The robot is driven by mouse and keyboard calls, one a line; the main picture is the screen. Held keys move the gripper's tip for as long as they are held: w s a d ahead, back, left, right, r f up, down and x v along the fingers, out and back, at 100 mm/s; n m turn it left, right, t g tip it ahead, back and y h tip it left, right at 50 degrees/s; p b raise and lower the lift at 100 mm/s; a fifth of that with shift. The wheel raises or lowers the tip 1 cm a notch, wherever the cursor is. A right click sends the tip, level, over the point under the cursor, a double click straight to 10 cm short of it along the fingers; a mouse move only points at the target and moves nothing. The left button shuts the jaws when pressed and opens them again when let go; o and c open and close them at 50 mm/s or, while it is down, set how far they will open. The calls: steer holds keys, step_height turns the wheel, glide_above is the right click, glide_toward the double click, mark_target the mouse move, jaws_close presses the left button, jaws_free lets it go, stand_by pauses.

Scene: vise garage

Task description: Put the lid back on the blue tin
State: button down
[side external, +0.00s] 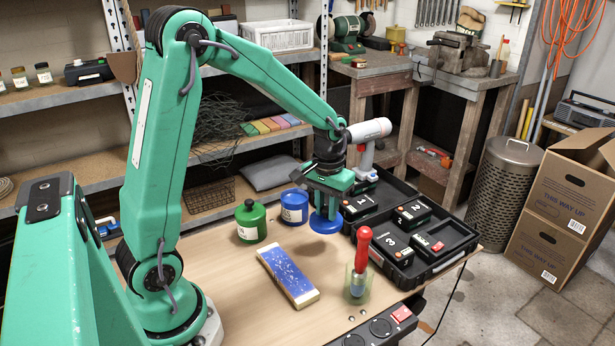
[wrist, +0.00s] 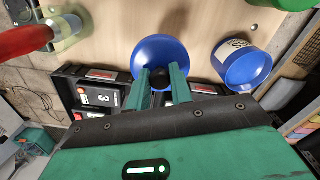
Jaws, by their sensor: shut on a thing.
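The blue lid (side external: 326,225) is a round disc with a dark knob in its middle; it also shows in the wrist view (wrist: 150,54). My gripper (side external: 327,207) points down over it, and in the wrist view its fingers (wrist: 161,80) are shut on the knob. The lid is at or close above the bench top; I cannot tell whether it touches. The blue tin (side external: 294,207) stands upright and open just left of the lid in the side view. In the wrist view the tin (wrist: 240,66) is right of the lid, with a pale label.
A lidded green tin (side external: 250,222) stands left of the blue tin. A red-handled tool (side external: 361,250) in a glass and a blue-topped block (side external: 287,275) are in front.

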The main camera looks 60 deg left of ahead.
steer(key=shift+a, duration=0.1)
steer(key=a+r, duration=0.2)
steer(key=a, duration=0.5)
steer(key=a+r, duration=0.3)
steer(key=a, duration=0.4)
steer(key=shift+s+a, duration=0.2)
steer(key=shift+a, duration=0.05)
steer(key=shift+f, duration=0.2)
steer(key=shift+f, duration=3)
steer(key=shift+f, duration=0.15)
stand_by(0.3)
steer(key=c, duration=0.7)
jaws_free()
